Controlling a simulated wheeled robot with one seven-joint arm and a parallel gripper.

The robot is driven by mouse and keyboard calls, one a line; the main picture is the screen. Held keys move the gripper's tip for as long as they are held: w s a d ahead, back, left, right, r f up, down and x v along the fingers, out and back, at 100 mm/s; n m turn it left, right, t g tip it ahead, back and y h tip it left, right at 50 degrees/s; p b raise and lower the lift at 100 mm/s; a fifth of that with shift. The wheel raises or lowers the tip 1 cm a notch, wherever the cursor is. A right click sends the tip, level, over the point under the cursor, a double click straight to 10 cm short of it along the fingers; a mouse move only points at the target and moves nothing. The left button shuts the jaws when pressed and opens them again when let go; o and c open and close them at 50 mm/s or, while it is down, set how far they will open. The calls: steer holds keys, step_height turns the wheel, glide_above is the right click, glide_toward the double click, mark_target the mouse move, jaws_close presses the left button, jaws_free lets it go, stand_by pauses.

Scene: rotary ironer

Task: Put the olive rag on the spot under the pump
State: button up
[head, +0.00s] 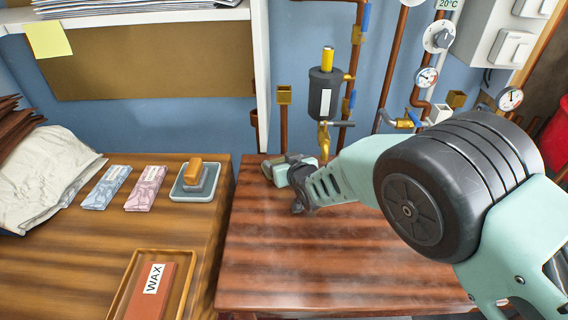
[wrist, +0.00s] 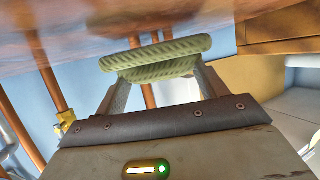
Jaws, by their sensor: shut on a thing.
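The olive rag (wrist: 155,58) is a ribbed, folded pad between the two fingers of my gripper (wrist: 158,80) in the wrist view. My gripper is shut on it. The reddish-brown wooden tabletop (wrist: 150,18) lies close to the rag there; I cannot tell if they touch. In the head view my gripper (head: 272,168) is low over the far left part of the bench, and the rag cannot be made out clearly. The pump (head: 325,93), a dark cylinder with a yellow top, hangs on the wall just behind, above a brass tap (head: 323,138). I cannot make out the spot under it.
Copper pipes (head: 393,65) and gauges (head: 427,77) line the wall. The bench (head: 300,270) is bare in front. On the left counter are a brush on a tray (head: 194,194), folded cloths (head: 146,188) and a wax box (head: 153,287).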

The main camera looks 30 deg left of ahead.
steer(key=o, duration=1)
steer(key=shift+s+d+f, duration=0.15)
steer(key=shift+f, duration=0.5)
steer(key=shift+c, duration=0.2)
steer(key=shift+r, duration=0.1)
steer(key=shift+r+p, duration=0.45)
steer(key=shift+p, duration=0.3)
steer(key=v, duration=1.2)
steer(key=shift+r+b, duration=0.35)
